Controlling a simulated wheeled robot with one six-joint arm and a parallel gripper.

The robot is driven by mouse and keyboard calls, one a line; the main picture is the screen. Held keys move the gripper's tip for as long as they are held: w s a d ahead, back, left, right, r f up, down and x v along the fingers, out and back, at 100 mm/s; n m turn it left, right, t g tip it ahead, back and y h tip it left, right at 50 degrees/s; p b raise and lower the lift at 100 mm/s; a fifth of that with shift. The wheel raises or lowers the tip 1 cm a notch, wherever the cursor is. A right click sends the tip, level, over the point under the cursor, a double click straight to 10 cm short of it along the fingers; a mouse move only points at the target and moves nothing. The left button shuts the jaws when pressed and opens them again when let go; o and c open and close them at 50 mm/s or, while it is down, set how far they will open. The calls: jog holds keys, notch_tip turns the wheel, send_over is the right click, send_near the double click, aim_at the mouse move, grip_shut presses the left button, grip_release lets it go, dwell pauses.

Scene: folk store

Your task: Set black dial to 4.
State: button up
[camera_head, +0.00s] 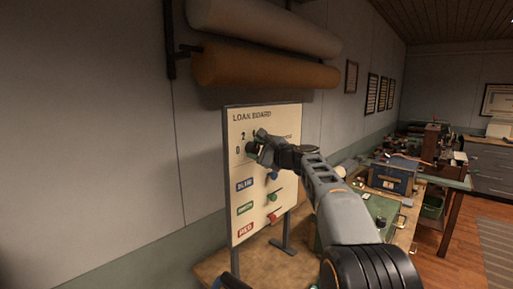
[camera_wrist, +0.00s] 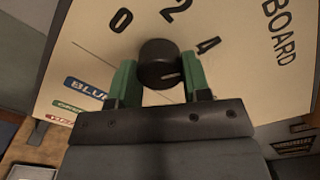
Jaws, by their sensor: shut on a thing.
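The black dial (camera_wrist: 158,58) is a round knob on the cream loan board (camera_head: 283,119), with the numbers 0 (camera_wrist: 121,20), 2 (camera_wrist: 176,9) and 4 (camera_wrist: 208,46) around it. My gripper (camera_wrist: 160,78) is shut on the dial, with one green-padded finger on each side. A pointer on the dial is too dark to read for certain, so I cannot tell its setting. In the head view my gripper (camera_head: 259,151) is against the upper part of the board and mostly hides the dial and the 4.
Below the dial, the board has a blue knob (camera_head: 273,176), a green knob (camera_head: 271,197) and a red knob (camera_head: 272,217) beside coloured labels. The board stands on a wooden table (camera_head: 262,262). Fabric rolls (camera_head: 265,72) hang above. A cluttered workbench is at right.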

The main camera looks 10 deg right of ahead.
jog(key=shift+f+m, duration=0.1)
jog(key=shift+m, duration=0.5)
jog(key=o, duration=0.9)
jog(key=b+v, duration=0.4)
jog(key=v, duration=1)
jog(key=shift+w, duration=0.1)
